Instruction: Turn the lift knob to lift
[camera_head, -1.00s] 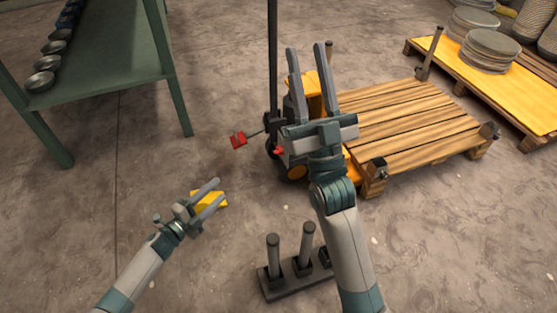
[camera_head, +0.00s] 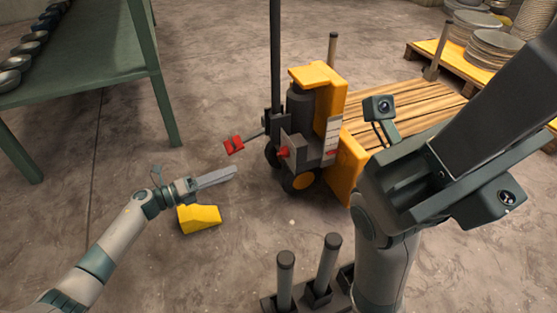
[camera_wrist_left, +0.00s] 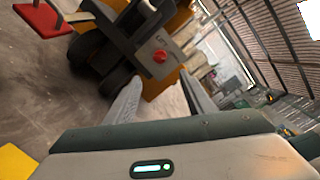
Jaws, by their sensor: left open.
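The red lift knob (camera_head: 283,152) sits on the grey side plate of the yellow and black pallet lift (camera_head: 330,95). It also shows in the left wrist view as a round red knob (camera_wrist_left: 160,57) on a light panel. My left gripper (camera_head: 234,173) is to the left of the knob and apart from it, its fingers pointing toward the lift. In the left wrist view my left gripper (camera_wrist_left: 163,78) is open and empty, with the knob seen between its fingertips. My right gripper (camera_head: 470,130) looms close to the head camera; its jaw opening is unclear.
A red part (camera_head: 233,145) on a rod sticks out left of the lift. A yellow block (camera_head: 199,218) lies on the floor below my left gripper. A post stand (camera_head: 285,298) is at the bottom. A green table (camera_head: 90,75) with bowls stands left; a wooden pallet (camera_head: 415,100) is behind.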

